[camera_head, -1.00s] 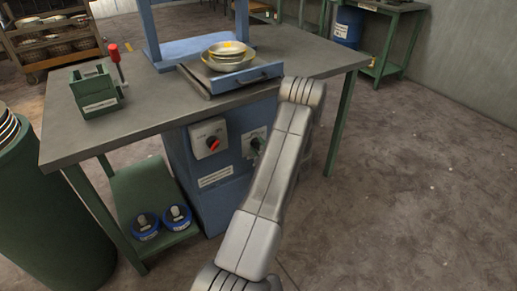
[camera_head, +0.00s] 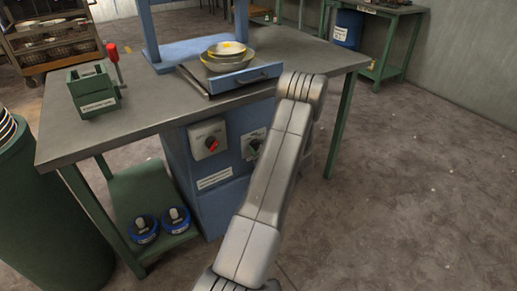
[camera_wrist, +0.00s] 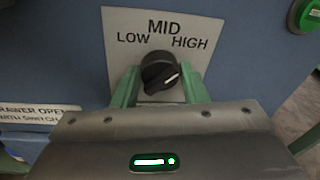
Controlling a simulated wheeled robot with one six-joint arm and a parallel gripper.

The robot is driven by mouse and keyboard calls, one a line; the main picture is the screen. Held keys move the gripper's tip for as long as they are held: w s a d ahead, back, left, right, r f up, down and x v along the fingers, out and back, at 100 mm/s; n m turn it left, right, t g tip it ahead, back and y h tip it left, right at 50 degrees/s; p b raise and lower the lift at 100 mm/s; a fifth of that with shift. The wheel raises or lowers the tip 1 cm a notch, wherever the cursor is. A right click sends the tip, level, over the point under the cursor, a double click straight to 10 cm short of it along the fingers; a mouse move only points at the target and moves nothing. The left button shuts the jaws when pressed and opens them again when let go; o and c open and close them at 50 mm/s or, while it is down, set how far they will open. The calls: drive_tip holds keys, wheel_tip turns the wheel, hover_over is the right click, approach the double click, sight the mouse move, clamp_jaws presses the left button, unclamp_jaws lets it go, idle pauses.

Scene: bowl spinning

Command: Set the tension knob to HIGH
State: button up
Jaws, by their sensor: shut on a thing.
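The black tension knob (camera_wrist: 158,70) sits on a pale plate (camera_wrist: 190,25) marked LOW, MID and HIGH in the wrist view. Its white line points to the right and slightly up, on the HIGH side. My gripper (camera_wrist: 161,80) is shut on the knob, with one green finger on each side of it. In the head view the knob's plate (camera_head: 246,140) is on the blue cabinet front, with the knob area partly hidden by my arm.
A red switch (camera_head: 212,144) is left of the knob plate. A green button (camera_wrist: 307,15) is at the right in the wrist view. Open floor lies to the right.

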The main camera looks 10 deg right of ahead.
drive_tip(key=shift+f, duration=0.1)
idle(0.4)
drive_tip(key=o, duration=0.9)
drive_tip(key=shift+o, duration=0.2)
drive_tip(key=p+v, duration=0.1)
drive_tip(key=v, duration=1.3)
drive_tip(key=shift+w+a, duration=0.15)
drive_tip(key=shift+w, duration=0.05)
drive_tip(key=b+x, duration=0.1)
drive_tip(key=x, duration=1.2)
drive_tip(key=shift+w, duration=0.35)
